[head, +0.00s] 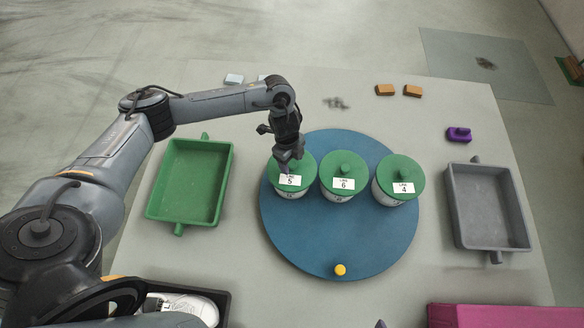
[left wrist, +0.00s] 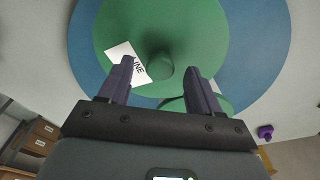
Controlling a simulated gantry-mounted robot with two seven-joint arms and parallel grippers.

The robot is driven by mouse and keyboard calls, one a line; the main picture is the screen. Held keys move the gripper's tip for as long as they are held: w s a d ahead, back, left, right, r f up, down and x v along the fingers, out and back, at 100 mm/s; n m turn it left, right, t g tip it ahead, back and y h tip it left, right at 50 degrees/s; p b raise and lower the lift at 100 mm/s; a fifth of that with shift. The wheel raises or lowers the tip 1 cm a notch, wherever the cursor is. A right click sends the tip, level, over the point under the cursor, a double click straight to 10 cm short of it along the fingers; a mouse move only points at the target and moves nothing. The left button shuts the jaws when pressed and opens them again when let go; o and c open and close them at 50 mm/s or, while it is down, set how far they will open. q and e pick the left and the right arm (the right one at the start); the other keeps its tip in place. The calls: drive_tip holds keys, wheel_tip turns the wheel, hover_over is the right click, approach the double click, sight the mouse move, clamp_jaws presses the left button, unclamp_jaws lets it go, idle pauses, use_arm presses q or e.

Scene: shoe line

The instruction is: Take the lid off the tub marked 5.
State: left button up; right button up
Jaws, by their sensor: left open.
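The tub marked 5 (head: 292,194) stands on the left of a round blue turntable (head: 340,248), with its green lid (head: 305,166) on. My left gripper (head: 288,164) is over this lid. In the left wrist view the open left gripper (left wrist: 166,78) has its two fingers on either side of the lid's round knob (left wrist: 159,66), apart from it. The label on the lid (left wrist: 180,30) is partly hidden by a finger. The tub marked 6 (head: 343,180) and the tub marked 4 (head: 399,182) stand to the right, both with green lids. My right gripper is not in view.
A green tray (head: 158,190) lies left of the turntable and a grey tray (head: 456,205) right of it; both look empty. A yellow knob (head: 340,270) sits at the turntable's front. Orange blocks (head: 385,90) and a purple piece (head: 459,134) lie behind.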

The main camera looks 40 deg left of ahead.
use_arm(q)
drive_tip(key=shift+f, duration=0.4)
drive_tip(key=c, duration=1.1)
drive_tip(key=shift+r, duration=0.2)
